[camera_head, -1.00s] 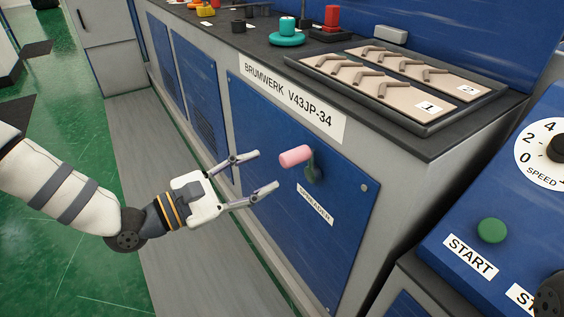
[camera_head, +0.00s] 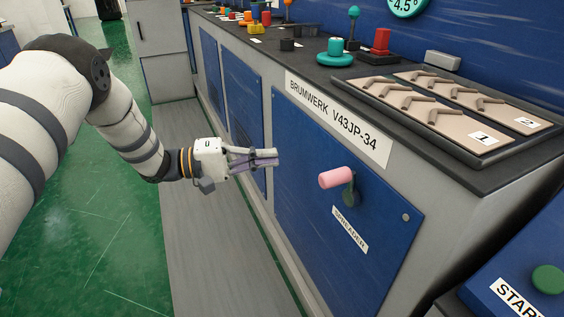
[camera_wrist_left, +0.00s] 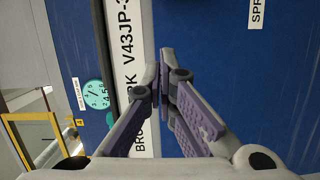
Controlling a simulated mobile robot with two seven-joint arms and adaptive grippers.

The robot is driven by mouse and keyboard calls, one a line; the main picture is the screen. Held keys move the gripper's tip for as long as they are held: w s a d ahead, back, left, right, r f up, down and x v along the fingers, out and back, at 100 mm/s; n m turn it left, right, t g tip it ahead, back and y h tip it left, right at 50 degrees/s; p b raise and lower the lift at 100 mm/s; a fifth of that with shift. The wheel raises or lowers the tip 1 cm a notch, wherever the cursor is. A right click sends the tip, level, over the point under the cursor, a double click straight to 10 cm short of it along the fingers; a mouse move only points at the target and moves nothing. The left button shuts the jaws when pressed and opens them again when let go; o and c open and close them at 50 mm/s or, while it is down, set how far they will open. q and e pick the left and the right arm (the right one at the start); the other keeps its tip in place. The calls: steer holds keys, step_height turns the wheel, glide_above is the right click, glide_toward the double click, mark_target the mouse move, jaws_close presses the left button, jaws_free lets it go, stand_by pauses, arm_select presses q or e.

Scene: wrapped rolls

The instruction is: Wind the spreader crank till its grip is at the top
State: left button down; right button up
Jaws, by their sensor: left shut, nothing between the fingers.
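The spreader crank has a pink grip (camera_head: 337,178) and a dark green arm (camera_head: 349,195), on the blue front panel of the machine in the head view. The grip sticks out toward the left, and the arm shows below and right of it. The white SPREADER label (camera_head: 350,230) is under the crank. My left gripper (camera_head: 277,157) is shut and empty, left of the pink grip and apart from it. In the left wrist view its fingertips (camera_wrist_left: 165,72) are together in front of the panel; the crank is not seen there. My right gripper is not in view.
The machine's dark top (camera_head: 290,62) holds a tray (camera_head: 475,140) of bent pieces, a teal knob (camera_head: 335,55) and a red block (camera_head: 380,42). A panel with a green button (camera_head: 547,279) stands at lower right. A grey floor strip (camera_head: 205,225) runs alongside the machine.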

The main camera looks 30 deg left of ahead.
arm_select(q)
steer(key=w+d, duration=0.2)
steer(key=d, duration=0.7)
steer(key=shift+w+d+f+p, duration=0.2)
steer(key=shift+d+p, duration=0.05)
steer(key=shift+p, duration=0.2)
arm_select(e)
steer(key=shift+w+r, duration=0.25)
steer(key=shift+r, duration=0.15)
arm_select(q)
steer(key=shift+s+d+r+p, duration=0.35)
steer(key=shift+s+d+p, duration=0.3)
steer(key=shift+p, duration=0.25)
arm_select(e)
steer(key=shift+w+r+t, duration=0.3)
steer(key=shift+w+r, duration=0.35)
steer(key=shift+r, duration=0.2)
arm_select(q)
steer(key=shift+w, duration=0.1)
